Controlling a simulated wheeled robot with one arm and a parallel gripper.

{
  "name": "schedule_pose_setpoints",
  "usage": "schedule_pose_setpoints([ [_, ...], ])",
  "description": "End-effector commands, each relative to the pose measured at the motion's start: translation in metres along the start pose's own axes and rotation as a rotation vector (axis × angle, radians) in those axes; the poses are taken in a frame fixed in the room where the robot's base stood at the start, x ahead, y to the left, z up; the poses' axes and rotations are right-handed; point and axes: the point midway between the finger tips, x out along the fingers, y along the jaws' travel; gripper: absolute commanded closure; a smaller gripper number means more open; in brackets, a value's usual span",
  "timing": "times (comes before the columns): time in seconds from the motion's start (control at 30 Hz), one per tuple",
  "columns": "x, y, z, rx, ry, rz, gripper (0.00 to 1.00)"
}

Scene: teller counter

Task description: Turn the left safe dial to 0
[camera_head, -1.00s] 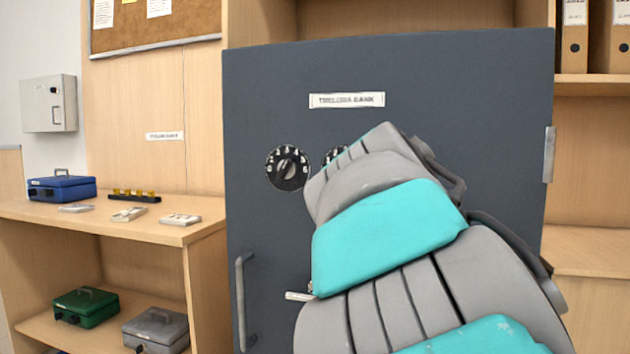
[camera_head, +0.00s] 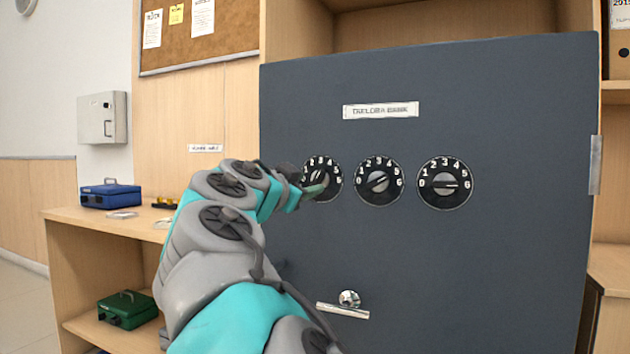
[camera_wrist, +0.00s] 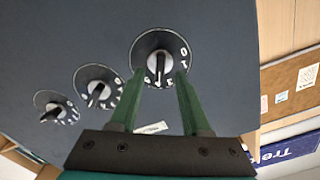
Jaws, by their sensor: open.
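The left safe dial (camera_head: 323,180) is a black disc with white numbers and a grey knob on the dark safe door. My gripper (camera_head: 306,188) is at its lower left and hides part of it. In the wrist view, which looks upside down, the left dial (camera_wrist: 159,57) lies ahead of my gripper (camera_wrist: 160,79). The green fingers are apart, one at each side of the dial's lower half. The knob's bar stands upright there, its lower end near the 3; the exact number is unclear. Contact with the knob cannot be told.
The middle dial (camera_head: 378,181) and right dial (camera_head: 444,183) sit close by on the same door. A silver lever handle (camera_head: 343,310) sticks out below them. A wooden counter (camera_head: 100,217) with a blue cash box (camera_head: 110,194) is at the left.

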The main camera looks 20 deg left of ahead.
Motion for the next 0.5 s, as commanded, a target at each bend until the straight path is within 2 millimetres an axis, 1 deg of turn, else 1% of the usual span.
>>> schedule_pose_setpoints([
  [0.03, 0.007, -0.001, 0.0, 0.001, -0.002, -0.001, 0.53],
  [0.2, 0.026, -0.001, -0.001, 0.001, -0.002, -0.001, 0.53],
  [0.33, 0.036, 0.0, -0.001, 0.0, -0.001, 0.0, 0.53],
  [0.5, 0.041, 0.0, -0.001, 0.0, 0.002, 0.0, 0.53],
])
